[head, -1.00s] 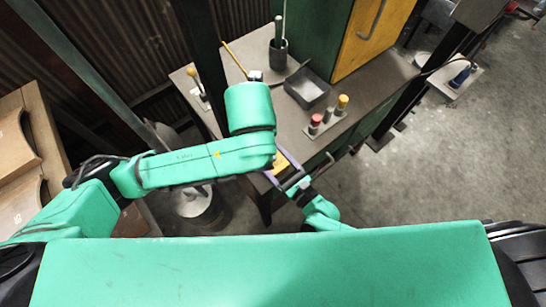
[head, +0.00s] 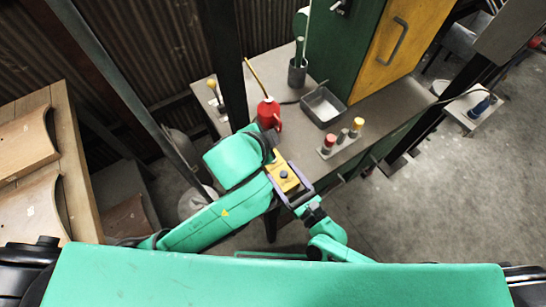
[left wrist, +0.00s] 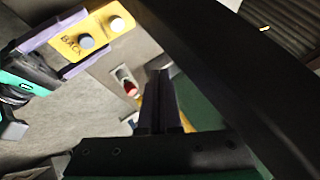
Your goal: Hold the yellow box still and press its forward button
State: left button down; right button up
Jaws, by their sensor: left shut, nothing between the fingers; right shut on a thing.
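The yellow box (head: 290,185) is held in the air beside the bench edge, between the purple-grey fingers of my right gripper (head: 282,173). A blue button (head: 284,174) shows on its top face. In the left wrist view the yellow box (left wrist: 70,46) is at upper left, with the blue button (left wrist: 87,42) beside the word BACK and a white button (left wrist: 117,24) further along. No label by the white button is readable. My left gripper (left wrist: 162,80) is shut and empty, apart from the box. In the head view my left arm hides its fingers.
The bench (head: 385,100) carries a red can (head: 268,114), a grey tray (head: 323,106), a pen cup (head: 297,72) and a small block with coloured buttons (head: 342,138). A dark post (head: 226,60) stands near my left arm. Open floor (head: 440,200) lies at right.

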pick_arm(q)
jog(key=shift+w+a+n, duration=0.1)
jog(key=shift+a+n, duration=0.05)
jog(key=shift+n, duration=0.15)
jog(key=shift+f, duration=4.45)
jog(key=shift+f, duration=0.1)
jog(key=shift+f, duration=0.3)
